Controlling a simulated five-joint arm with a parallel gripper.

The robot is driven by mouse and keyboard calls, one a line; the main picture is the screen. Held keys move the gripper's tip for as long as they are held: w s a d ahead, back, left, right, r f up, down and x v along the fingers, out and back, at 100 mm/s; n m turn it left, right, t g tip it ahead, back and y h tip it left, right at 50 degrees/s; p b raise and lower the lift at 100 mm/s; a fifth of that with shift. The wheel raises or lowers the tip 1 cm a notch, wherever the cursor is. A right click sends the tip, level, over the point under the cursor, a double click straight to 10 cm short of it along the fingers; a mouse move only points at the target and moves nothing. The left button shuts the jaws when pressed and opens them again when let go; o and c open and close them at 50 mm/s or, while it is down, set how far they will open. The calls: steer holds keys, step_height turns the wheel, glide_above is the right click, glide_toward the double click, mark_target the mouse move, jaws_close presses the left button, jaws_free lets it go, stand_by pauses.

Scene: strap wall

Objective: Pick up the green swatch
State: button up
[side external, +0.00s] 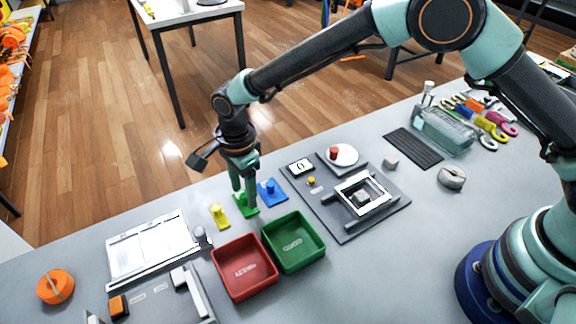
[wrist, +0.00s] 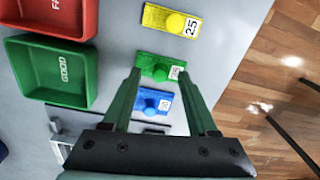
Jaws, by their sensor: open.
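The green swatch (side external: 246,210) is a small flat plate with a round knob, lying on the grey table between the yellow and blue swatches. In the wrist view the green swatch (wrist: 147,60) shows its knob and a white number label, partly covered by a finger. My gripper (side external: 243,194) is open and points down over it. In the wrist view the fingertips of my gripper (wrist: 158,73) appear on either side of the knob, without visible grip. The exact height of the fingertips above the table cannot be told.
The yellow swatch (side external: 219,216) and blue swatch (side external: 272,191) lie close on either side. A red bin (side external: 222,262) and a green bin (side external: 318,238) stand in front. A dark fixture board (side external: 345,228) lies right, a white-topped fixture (side external: 150,243) left.

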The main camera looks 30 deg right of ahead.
steer(key=shift+f, duration=0.5)
jaws_close()
steer(key=shift+r, duration=0.15)
